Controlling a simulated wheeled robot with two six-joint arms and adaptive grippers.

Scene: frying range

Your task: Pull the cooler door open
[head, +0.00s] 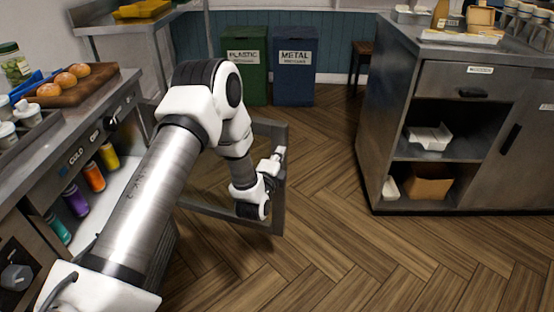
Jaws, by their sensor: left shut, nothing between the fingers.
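The cooler door (279,205) is a grey-framed panel with a see-through middle, and it stands swung out from the left counter over the floor. The cooler's pale interior (105,205) shows below the COLD label. My left arm crosses in front of the door and hides part of its frame and its hinge side. My left gripper (278,157) is at the door's outer upright, with its fingers shut and nothing seen between them. Whether it touches the frame is unclear. My right gripper is out of view.
Several coloured bottles (95,176) stand in the cooler. Buns on a board (72,90) lie on the counter above. Green (245,75) and blue (294,75) bins stand at the back. A steel cabinet (385,120) is at right. Wooden floor between is clear.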

